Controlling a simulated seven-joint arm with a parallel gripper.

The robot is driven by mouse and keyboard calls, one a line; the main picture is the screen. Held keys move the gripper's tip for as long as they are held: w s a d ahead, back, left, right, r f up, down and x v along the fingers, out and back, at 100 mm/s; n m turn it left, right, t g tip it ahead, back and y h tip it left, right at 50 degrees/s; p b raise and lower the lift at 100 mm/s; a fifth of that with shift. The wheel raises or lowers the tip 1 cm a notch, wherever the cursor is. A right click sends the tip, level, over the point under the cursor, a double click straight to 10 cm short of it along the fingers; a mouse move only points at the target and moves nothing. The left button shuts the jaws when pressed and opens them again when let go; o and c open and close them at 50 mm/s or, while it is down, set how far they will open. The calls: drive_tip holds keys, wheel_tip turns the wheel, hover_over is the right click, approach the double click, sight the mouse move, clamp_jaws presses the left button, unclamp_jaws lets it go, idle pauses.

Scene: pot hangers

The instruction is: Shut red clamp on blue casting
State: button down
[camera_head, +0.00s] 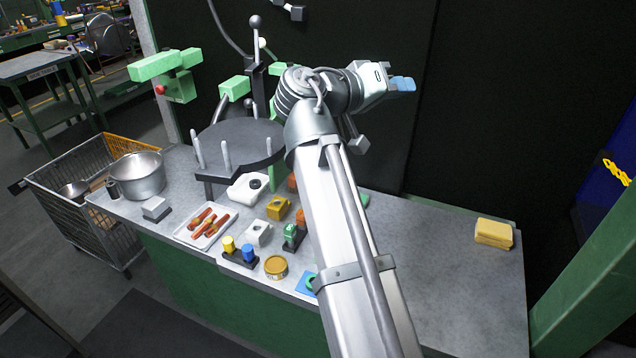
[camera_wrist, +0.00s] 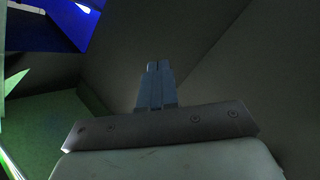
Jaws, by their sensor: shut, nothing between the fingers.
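My gripper (camera_head: 403,84) is raised at the upper right of the bench, in front of the dark back panel, with its blue fingers together and empty. The shut fingers also show in the wrist view (camera_wrist: 157,84), away from any object. Several red-orange pieces (camera_head: 203,226) lie in a white tray on the bench; I cannot tell whether one is the red clamp. A small red knob (camera_head: 160,90) sits on a green fixture at the upper left. No blue casting shows clearly. A blue square piece (camera_head: 304,284) at the bench front is partly hidden by my arm.
A round dark stand (camera_head: 240,142) with upright pegs rises mid-bench. White (camera_head: 247,188) and yellow (camera_head: 279,208) blocks stand near it. A metal pot (camera_head: 138,176) is at the left end, a yellow block (camera_head: 493,233) at the right. The right part of the bench is mostly clear.

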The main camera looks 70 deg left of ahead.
drive_tip(key=s+a+f+n+g+y, duration=0.1)
drive_tip(key=s+a+f+n+g, duration=0.1)
drive_tip(key=s+f, duration=0.4)
drive_tip(key=s+a+f+n+g+y, duration=0.1)
drive_tip(key=s+f+n+g, duration=0.3)
drive_tip(key=f, duration=0.9)
drive_tip(key=s+a+f+n+g+y, duration=0.1)
drive_tip(key=s+a+f+n+g, duration=0.2)
drive_tip(key=s+f+g, duration=0.3)
wheel_tip(320, 180, down, 3)
drive_tip(key=shift+s+f+n+g, duration=0.2)
drive_tip(key=shift+s+n+g, duration=0.25)
drive_tip(key=shift+s, duration=0.35)
drive_tip(key=x, duration=0.3)
drive_tip(key=w+x, duration=0.1)
drive_tip(key=x, duration=0.7)
drive_tip(key=shift+w+a+r, duration=0.1)
drive_tip(key=shift+w+r, duration=0.15)
drive_tip(key=shift+r, duration=0.05)
drive_tip(key=shift+w+a+f, duration=0.1)
drive_tip(key=shift+w+a, duration=0.05)
drive_tip(key=shift+w, duration=0.4)
drive_tip(key=shift+w+a+f, duration=0.1)
drive_tip(key=shift+w+a, duration=0.05)
drive_tip(key=shift+w, duration=0.35)
